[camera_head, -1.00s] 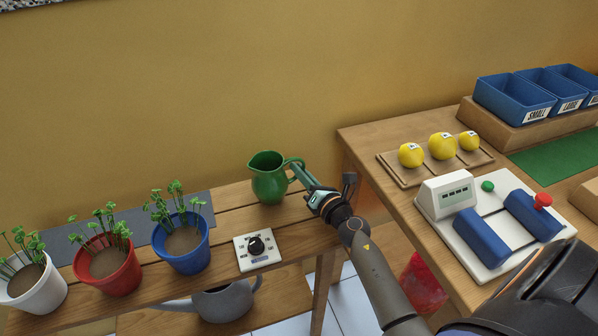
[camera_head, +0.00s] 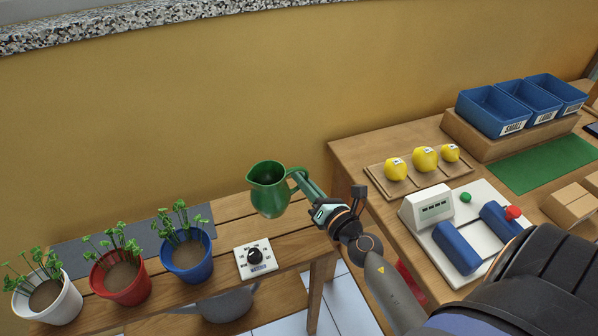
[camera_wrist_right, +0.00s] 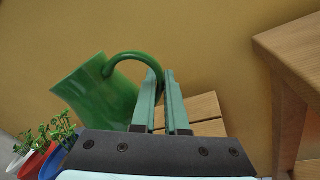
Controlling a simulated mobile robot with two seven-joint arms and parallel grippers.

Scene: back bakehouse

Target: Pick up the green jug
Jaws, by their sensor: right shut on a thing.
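The green jug (camera_head: 268,193) is in the middle of the head view, above the slatted wooden bench (camera_head: 228,219). It is upright or nearly so, with its handle toward the right. My right gripper (camera_head: 301,184) reaches in from the right and is shut on the jug's handle. In the right wrist view, the jug (camera_wrist_right: 98,100) looks tilted, and its handle runs down between the two fingers of the gripper (camera_wrist_right: 161,82). My left gripper is not in view.
White, red and blue pots (camera_head: 187,258) of seedlings and a dial box (camera_head: 255,258) stand on the bench. A grey watering can (camera_head: 226,305) is below.

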